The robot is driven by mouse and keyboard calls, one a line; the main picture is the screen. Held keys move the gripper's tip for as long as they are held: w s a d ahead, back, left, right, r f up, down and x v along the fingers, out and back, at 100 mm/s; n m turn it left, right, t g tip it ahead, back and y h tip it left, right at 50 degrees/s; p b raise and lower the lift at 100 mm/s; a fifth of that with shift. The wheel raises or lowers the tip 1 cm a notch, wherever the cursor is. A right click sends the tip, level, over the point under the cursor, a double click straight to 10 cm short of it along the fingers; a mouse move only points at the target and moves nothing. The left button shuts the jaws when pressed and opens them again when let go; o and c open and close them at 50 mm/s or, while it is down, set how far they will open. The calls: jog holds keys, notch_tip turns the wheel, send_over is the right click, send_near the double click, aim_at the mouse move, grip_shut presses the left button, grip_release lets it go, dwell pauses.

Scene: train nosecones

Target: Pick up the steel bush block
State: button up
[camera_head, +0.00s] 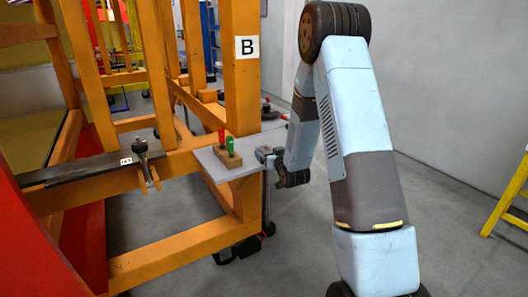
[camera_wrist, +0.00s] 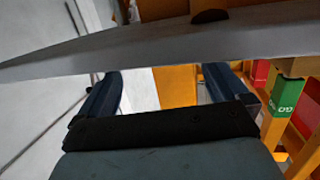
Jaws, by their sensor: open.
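A small wooden block (camera_head: 229,160) with a red piece (camera_head: 222,137) and a green piece (camera_head: 230,145) on top sits on a grey plate (camera_head: 252,164) fixed to the orange frame. I cannot make out a steel bush on it. The wrist view shows part of a wooden block (camera_wrist: 295,67), a green piece (camera_wrist: 283,108) and a red piece (camera_wrist: 260,73) at the right edge, outside my fingers. My gripper (camera_wrist: 163,80) is open and empty, with the plate's grey edge crossing above its fingertips. In the head view, my gripper (camera_head: 266,156) is at the plate's right edge, beside the block.
The orange frame (camera_head: 243,95) carries a "B" label and rises just behind the plate. A dark clamp (camera_head: 141,150) stands on a dark bar (camera_head: 90,168) at left. More red and green pieces show behind the post.

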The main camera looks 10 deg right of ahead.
aim_at(267, 149)
jog(key=x, duration=0.4)
jog(key=shift+w+f, duration=0.1)
jog(key=shift+w, duration=0.3)
jog(key=c, duration=1.5)
